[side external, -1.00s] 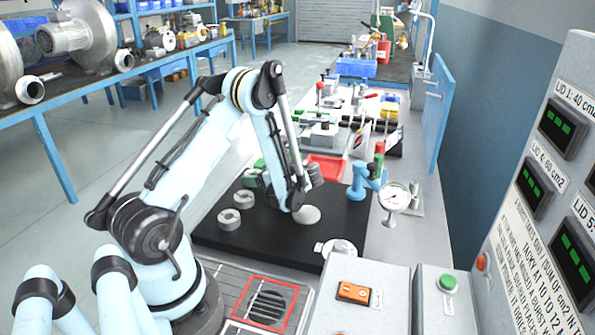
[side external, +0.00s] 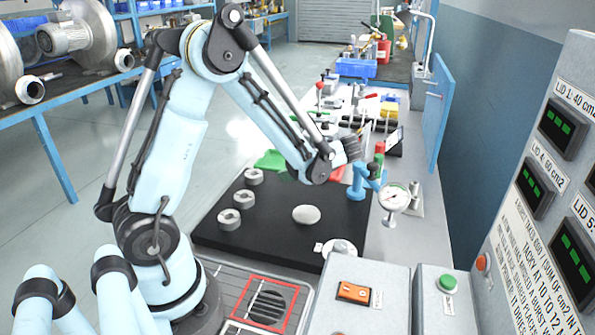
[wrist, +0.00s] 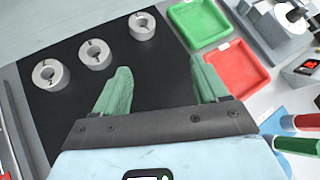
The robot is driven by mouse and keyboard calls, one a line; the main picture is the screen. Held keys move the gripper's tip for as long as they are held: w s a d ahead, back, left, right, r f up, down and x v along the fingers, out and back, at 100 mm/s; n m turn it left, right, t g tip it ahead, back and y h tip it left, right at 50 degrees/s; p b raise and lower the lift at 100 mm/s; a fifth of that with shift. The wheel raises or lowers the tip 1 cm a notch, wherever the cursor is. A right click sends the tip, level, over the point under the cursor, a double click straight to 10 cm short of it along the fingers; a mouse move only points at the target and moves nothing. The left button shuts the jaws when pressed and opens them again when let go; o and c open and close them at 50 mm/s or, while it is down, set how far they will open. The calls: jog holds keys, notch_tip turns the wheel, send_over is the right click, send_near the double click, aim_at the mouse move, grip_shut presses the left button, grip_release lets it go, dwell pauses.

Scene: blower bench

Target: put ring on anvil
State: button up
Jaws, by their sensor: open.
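Three grey metal rings stand on the black mat at its left side: one at the back (side external: 254,176), one in the middle (side external: 243,198) and one at the front (side external: 229,219). They also show in the wrist view, left of and beyond my fingers, the nearest to the top being the right-hand ring (wrist: 142,25). A pale round disc (side external: 306,214) lies on the mat's right half; I cannot tell whether it is the anvil. My gripper (wrist: 160,88) is open and empty, its green fingers apart over bare mat. In the side view my arm hides the fingers.
A green tray (wrist: 200,22) and a red tray (wrist: 237,72) lie beyond the mat (side external: 275,235). A dial gauge (side external: 394,197) and a blue stand (side external: 362,182) are at the mat's right edge. The mat's middle is clear.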

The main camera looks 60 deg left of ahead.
jog(key=s+d+r+n+t+h, duration=0.2)
jog(key=d+r+n+t+h, duration=0.1)
jog(key=d, duration=0.6)
jog(key=s+d+r+n+t+h, duration=0.2)
jog(key=d+n+t+h, duration=0.3)
jog(key=d, duration=0.5)
jog(key=r+n+h, duration=0.1)
jog(key=n+h, duration=0.1)
jog(key=n, duration=0.1)
jog(key=shift+s+r+n+t, duration=0.2)
jog(key=shift+s+n+t, duration=0.1)
jog(key=shift+s+t, duration=0.1)
jog(key=shift+o, duration=0.4)
jog(key=shift+s+d+r+n+h, duration=0.1)
jog(key=shift+s+d+n+h, duration=0.05)
jog(key=shift+d+n+h, duration=0.35)
